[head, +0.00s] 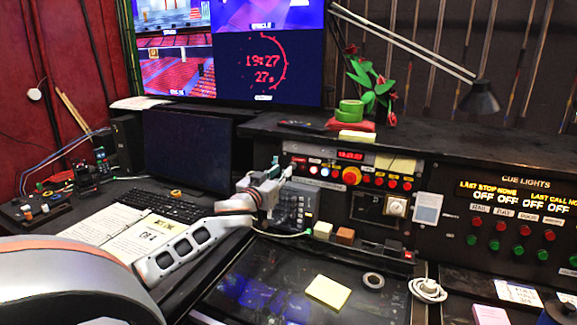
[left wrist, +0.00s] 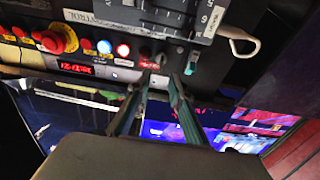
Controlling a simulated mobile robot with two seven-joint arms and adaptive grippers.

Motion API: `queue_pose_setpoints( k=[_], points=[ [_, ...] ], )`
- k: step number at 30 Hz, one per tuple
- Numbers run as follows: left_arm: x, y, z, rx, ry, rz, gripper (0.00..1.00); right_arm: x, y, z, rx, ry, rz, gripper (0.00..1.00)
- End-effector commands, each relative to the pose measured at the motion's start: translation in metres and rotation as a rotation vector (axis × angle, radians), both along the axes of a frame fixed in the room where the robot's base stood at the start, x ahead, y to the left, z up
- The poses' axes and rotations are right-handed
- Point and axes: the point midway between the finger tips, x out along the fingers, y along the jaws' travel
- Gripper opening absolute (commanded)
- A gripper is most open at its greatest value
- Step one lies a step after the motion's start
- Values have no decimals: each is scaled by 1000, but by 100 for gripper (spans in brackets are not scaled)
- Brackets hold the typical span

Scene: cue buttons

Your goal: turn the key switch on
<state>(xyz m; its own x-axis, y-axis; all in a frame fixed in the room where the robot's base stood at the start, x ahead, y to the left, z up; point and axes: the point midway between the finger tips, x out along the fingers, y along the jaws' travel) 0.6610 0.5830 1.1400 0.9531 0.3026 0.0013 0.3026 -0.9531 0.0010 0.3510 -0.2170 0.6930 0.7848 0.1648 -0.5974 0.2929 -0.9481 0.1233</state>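My left gripper (head: 279,170) is in front of the left end of the button panel (head: 345,164) in the head view. In the left wrist view the two fingers of the left gripper (left wrist: 160,82) are spread with a gap between them and nothing held. Just beyond the fingertips, a small dark switch with a reddish part (left wrist: 148,57) sits on the panel beside a lit white button (left wrist: 122,49). It may be the key switch; its key and its position are too small to tell. In the head view my gripper hides this part of the panel. My right gripper is not in view.
A red mushroom button (head: 352,175) stands out along the panel. A keypad box (head: 293,205) is below my left gripper. A desk lamp (head: 480,98) hangs at the right. A yellow note pad (head: 328,291) lies on the desk screen (head: 262,285).

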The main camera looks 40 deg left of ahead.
Motion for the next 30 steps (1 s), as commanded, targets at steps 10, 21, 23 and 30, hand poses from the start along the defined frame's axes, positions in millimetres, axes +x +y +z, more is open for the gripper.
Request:
queue_pose_setpoints(
  k=[10,21,23,30],
  points=[
    [41,13,1,0,-1,1,21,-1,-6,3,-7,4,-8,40],
    [48,15,0,1,0,0,21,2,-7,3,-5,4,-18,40],
    [48,15,0,1,0,0,21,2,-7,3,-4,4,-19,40],
    [48,15,0,1,0,0,0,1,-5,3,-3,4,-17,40]
  ],
)
